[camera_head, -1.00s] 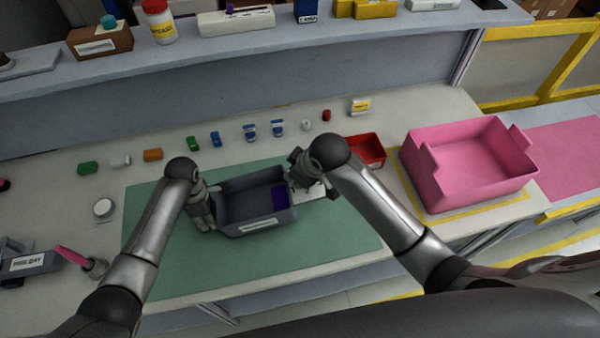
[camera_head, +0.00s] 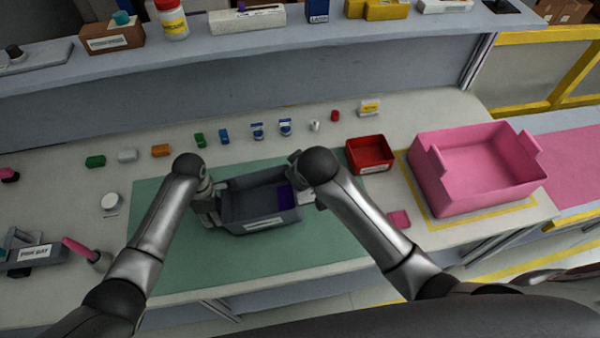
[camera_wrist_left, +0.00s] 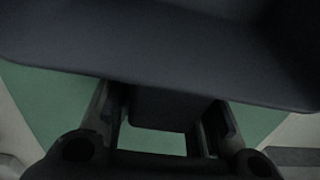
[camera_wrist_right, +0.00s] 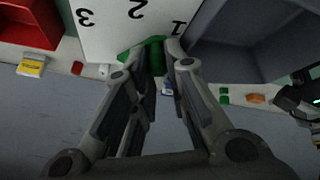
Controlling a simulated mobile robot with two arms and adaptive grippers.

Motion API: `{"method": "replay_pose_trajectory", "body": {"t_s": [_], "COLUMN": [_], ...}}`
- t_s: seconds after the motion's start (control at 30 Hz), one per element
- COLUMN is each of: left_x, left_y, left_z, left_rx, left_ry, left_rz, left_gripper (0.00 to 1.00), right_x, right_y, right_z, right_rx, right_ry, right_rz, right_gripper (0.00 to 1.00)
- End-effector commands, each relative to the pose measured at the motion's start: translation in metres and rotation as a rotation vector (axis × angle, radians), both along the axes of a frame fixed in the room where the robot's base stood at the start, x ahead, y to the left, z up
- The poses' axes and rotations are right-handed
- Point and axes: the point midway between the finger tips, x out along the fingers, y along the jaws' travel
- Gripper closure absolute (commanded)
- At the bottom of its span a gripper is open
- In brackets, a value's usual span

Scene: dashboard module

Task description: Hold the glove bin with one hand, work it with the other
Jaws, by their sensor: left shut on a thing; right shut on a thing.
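The glove bin (camera_head: 262,225), a dark grey open box with a white label on its front, stands upright on the green mat (camera_head: 170,262). A purple patch (camera_head: 284,197) shows inside at its right. My left gripper (camera_head: 207,214) is at the bin's left side. In the left wrist view its fingers (camera_wrist_left: 166,108) are shut on a dark tab below the rim. My right gripper (camera_wrist_right: 158,58) is at the bin's right side, shut on a green knob (camera_wrist_right: 155,46) by a white plate (camera_wrist_right: 120,25) numbered 1, 2, 3. The fingers partly hide the knob.
A red tray (camera_head: 369,168) and a large pink bin (camera_head: 440,195) stand to the right. A small pink square (camera_head: 399,219) lies near the right forearm. Several small coloured items line the back of the table. A dark grey holder (camera_head: 35,256) is at the left.

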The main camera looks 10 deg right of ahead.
Motion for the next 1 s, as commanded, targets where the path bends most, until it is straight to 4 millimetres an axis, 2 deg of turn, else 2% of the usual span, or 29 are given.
{"method": "replay_pose_trajectory", "body": {"t_s": [0.03, 0.07, 0.2, 0.23, 0.67, 1.0], "left_x": [0.002, 0.002, 0.002, 0.002, 0.001, 0.001], "left_y": [-0.010, -0.011, -0.010, -0.010, -0.007, -0.005], "left_z": [0.004, 0.004, 0.004, 0.004, 0.003, 0.002], "left_rx": [-0.020, -0.020, -0.020, -0.019, -0.014, -0.009], "left_ry": [-0.008, -0.008, -0.008, -0.008, -0.005, -0.003], "left_rz": [-0.007, -0.007, -0.008, -0.008, -0.005, -0.003], "left_gripper": [1.00, 1.00, 1.00, 1.00, 1.00, 1.00], "right_x": [-0.003, -0.003, -0.003, -0.003, -0.003, -0.025], "right_y": [0.009, 0.009, 0.009, 0.009, 0.004, 0.002], "right_z": [0.000, 0.000, 0.000, 0.000, 0.002, 0.041], "right_rx": [0.018, 0.017, 0.017, 0.016, 0.009, 0.010], "right_ry": [0.004, 0.004, 0.004, 0.004, 0.004, 0.001], "right_rz": [0.014, 0.014, 0.014, 0.013, 0.008, 0.009], "right_gripper": [1.00, 0.83, 0.65, 0.64, 0.64, 0.64]}}
